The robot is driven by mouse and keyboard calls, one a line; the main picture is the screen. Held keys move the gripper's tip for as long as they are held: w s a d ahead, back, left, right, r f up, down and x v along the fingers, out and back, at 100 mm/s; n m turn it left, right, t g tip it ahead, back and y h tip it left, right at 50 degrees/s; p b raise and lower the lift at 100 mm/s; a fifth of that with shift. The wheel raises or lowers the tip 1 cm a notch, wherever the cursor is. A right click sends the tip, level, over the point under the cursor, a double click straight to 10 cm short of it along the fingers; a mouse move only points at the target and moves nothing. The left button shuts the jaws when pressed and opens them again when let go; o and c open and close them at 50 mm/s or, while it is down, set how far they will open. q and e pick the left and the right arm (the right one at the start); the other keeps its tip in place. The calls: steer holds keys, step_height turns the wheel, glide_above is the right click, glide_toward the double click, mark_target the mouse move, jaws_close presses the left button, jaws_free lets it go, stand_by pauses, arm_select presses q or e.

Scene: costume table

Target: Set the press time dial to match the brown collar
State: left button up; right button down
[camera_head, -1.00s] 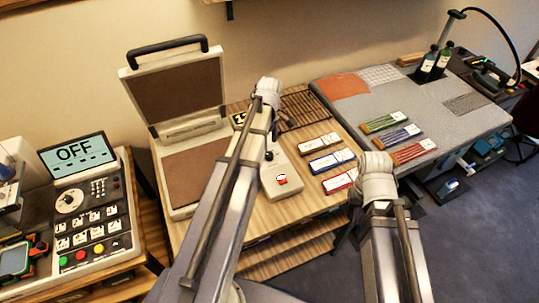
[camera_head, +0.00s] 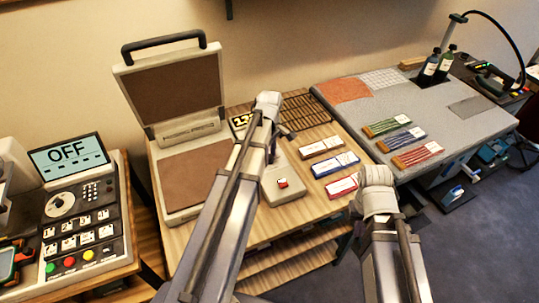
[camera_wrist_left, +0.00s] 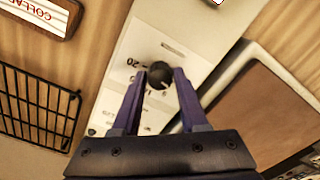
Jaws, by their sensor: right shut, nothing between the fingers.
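The press time dial is a round black knob (camera_wrist_left: 160,74) on a pale panel (camera_wrist_left: 182,22) with printed numbers. A "20" is readable beside it; the other marks are too small or covered. My left gripper (camera_wrist_left: 160,80) has its fingers on either side of the knob, with a narrow gap showing. In the head view the arm hides most of that spot, with the panel (camera_head: 290,194) and its red button showing. A brown-edged card (camera_head: 320,146) lies to the right; its "COLLAR" lettering shows in the left wrist view (camera_wrist_left: 40,12).
The open press (camera_head: 195,205) stands left of the panel. A blue card (camera_head: 334,164) and a red card (camera_head: 342,185) lie right of it, with a wire rack (camera_head: 305,110) behind. A machine showing OFF (camera_head: 68,157) stands at far left.

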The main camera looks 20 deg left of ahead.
arm_select(q)
jaws_close()
stand_by(0.4)
steer(key=m, duration=1)
steer(key=shift+m, duration=0.3)
steer(key=m, duration=1.2)
steer(key=shift+m, duration=0.7)
